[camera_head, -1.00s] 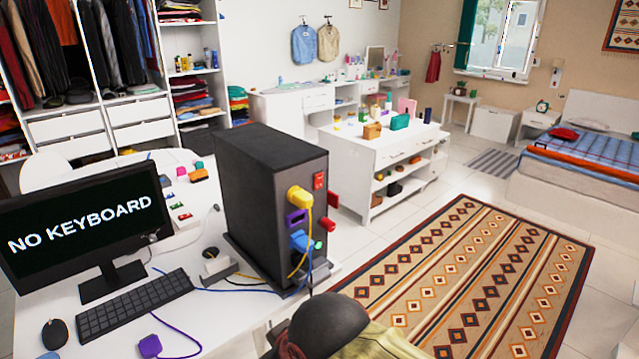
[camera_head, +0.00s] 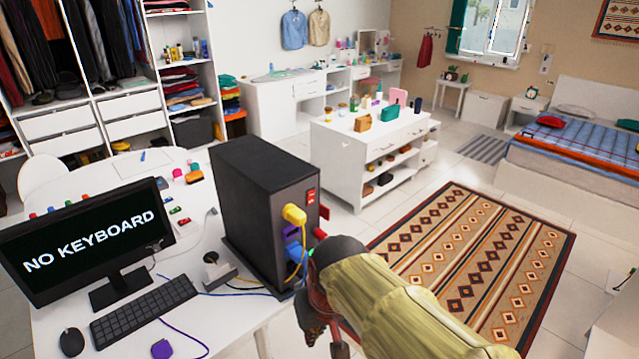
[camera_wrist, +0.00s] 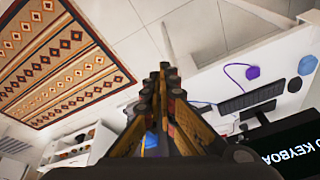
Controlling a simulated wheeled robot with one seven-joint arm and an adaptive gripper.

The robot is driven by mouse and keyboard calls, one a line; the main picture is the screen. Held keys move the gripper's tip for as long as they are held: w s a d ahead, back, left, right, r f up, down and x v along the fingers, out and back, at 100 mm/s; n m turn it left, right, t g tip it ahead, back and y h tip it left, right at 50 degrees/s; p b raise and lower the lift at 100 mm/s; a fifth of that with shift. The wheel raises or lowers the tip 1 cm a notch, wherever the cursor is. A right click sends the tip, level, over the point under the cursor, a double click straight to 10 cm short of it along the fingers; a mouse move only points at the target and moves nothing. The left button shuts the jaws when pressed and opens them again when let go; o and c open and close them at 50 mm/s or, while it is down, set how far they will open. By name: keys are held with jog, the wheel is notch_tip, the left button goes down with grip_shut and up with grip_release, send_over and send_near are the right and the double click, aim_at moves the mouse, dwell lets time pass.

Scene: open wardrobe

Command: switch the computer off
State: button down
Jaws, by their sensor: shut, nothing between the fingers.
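The black computer tower (camera_head: 245,205) stands upright on the white desk. A red switch (camera_head: 311,196) is high on its narrow side that faces right. The monitor (camera_head: 85,245) is lit and reads "NO KEYBOARD". In the wrist view my gripper (camera_wrist: 165,72) is shut and empty, its fingers together. In the head view my arm is just right of the tower's lower part. I cannot tell whether it touches the tower or cables.
The keyboard (camera_head: 144,312), mouse (camera_head: 72,342) and purple plug (camera_head: 162,349) lie on the desk (camera_head: 235,325). Cables run behind the tower. A white shelf unit (camera_head: 345,160) stands beyond. The patterned rug (camera_head: 480,260) covers open floor at right.

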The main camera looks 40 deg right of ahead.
jog(key=w+d+r+m+t+p, duration=0.2)
jog(key=w+d+r+m+p, duration=0.2)
jog(key=d+m+p, duration=0.2)
jog(key=w+d+r+m+t+p, duration=0.2)
jog(key=w+d+r+m+p, duration=0.2)
jog(key=d+m+p, duration=0.3)
jog(key=w+d+r+m+t+p, duration=0.3)
jog(key=d+m+p, duration=0.4)
jog(key=m, duration=1.1)
jog(key=w+d+r, duration=0.1)
jog(key=d+r, duration=0.1)
jog(key=d, duration=0.2)
jog(key=shift+r+y, duration=0.2)
jog(key=shift+y, duration=0.1)
jog(key=p, duration=0.1)
send_near(309, 204)
jog(key=f+x, duration=0.1)
jog(key=x, duration=0.3)
jog(key=shift+w+d+r, duration=0.1)
jog(key=shift+w+r, duration=0.1)
